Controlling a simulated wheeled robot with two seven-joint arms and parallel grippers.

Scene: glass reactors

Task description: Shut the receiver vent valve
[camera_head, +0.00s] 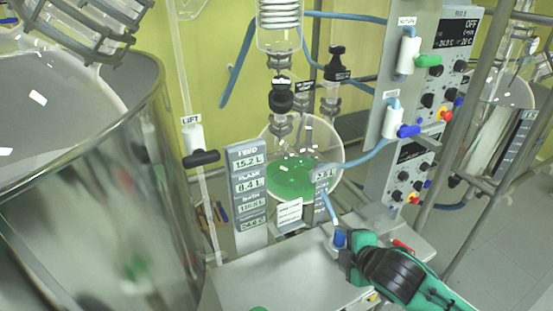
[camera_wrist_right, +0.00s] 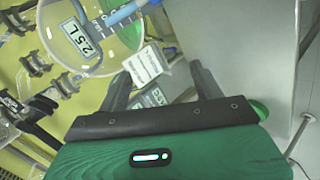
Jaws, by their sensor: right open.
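My right gripper (camera_head: 343,243) comes in from the lower right in the head view, above the pale bench and below the round receiver flask (camera_head: 290,178) with green liquid. In the right wrist view the jaws (camera_wrist_right: 160,76) are apart with nothing held between them. White label tags (camera_wrist_right: 147,65) show beyond the jaws. Black knobs (camera_head: 281,97) and (camera_head: 338,65) sit above the flask. I cannot tell which fitting is the receiver vent valve. My left gripper is not in view.
A large metal vessel (camera_head: 150,190) fills the left. A black-handled LIFT valve (camera_head: 201,158) and a display panel (camera_head: 248,190) stand beside the flask. Blue hoses cross this area.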

